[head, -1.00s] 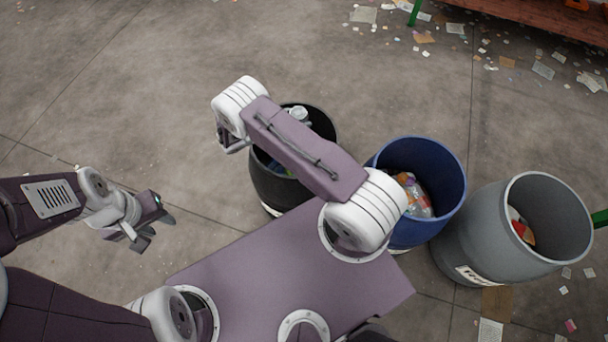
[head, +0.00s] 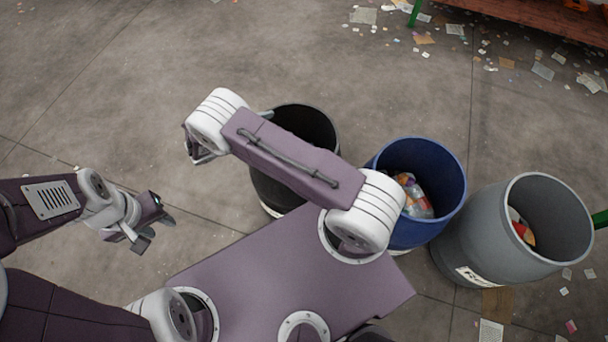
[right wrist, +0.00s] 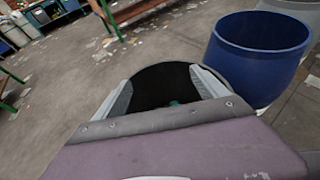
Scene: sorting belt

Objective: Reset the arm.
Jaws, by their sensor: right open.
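My right arm reaches across the middle of the head view, bent above my base. Its gripper is mostly hidden behind the arm there. In the right wrist view my right gripper (right wrist: 162,90) has its two fingers spread apart with nothing between them. The black bin (right wrist: 165,72) lies beyond the fingers; in the head view this bin (head: 272,190) stands partly behind the arm. My left gripper (head: 155,231) is at the left of the head view, fingers apart and empty, above bare floor.
A blue bin (head: 450,165) holding mixed litter and a grey bin (head: 480,235) with a few bits inside stand to the right of the black bin. Paper scraps litter the floor at the upper right, near a red-brown bench (head: 540,18). Floor at the upper left is clear.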

